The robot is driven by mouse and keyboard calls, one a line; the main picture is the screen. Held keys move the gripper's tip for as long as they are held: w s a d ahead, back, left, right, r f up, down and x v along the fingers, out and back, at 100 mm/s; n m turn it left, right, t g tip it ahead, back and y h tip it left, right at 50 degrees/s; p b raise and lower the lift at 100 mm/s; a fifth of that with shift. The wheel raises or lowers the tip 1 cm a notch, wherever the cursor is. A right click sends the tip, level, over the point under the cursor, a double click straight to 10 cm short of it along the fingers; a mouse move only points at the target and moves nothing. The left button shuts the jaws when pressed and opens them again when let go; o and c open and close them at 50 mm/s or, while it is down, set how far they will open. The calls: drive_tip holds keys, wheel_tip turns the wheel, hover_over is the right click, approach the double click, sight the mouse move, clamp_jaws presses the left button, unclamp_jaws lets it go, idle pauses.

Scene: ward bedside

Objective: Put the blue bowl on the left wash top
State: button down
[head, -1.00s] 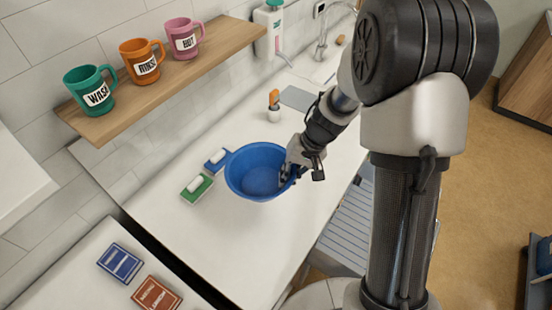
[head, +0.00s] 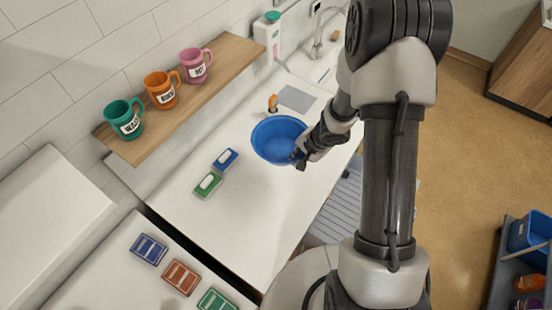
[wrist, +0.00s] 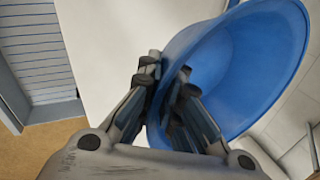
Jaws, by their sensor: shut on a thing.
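The blue bowl (head: 277,150) is upright over the long white wash top (head: 240,225), right of two soap dishes. My gripper (head: 298,156) is shut on the bowl's right-hand rim. In the wrist view the fingers (wrist: 166,88) pinch the wall of the tilted-looking bowl (wrist: 265,60), one finger on each side. I cannot tell whether the bowl's base touches the top. A separate white surface (head: 108,262) lies at the lower left, beyond a dark gap, with blue, red and green packs on it.
A green dish (head: 208,185) and a blue dish (head: 226,159) hold white soap. An orange-handled brush (head: 272,103) and a grey mat (head: 296,97) lie behind the bowl. A wooden shelf (head: 190,100) with three mugs overhangs the back. The wash top's front half is clear.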

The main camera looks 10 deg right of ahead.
drive_tip(key=shift+s+d+f, duration=0.1)
drive_tip(key=shift+s+f, duration=0.05)
drive_tip(key=shift+f, duration=0.15)
wheel_tip(320, 180, down, 20)
drive_tip(key=b, duration=1.3)
drive_tip(key=shift+r, duration=0.4)
drive_tip(key=c, duration=1.8)
unclamp_jaws()
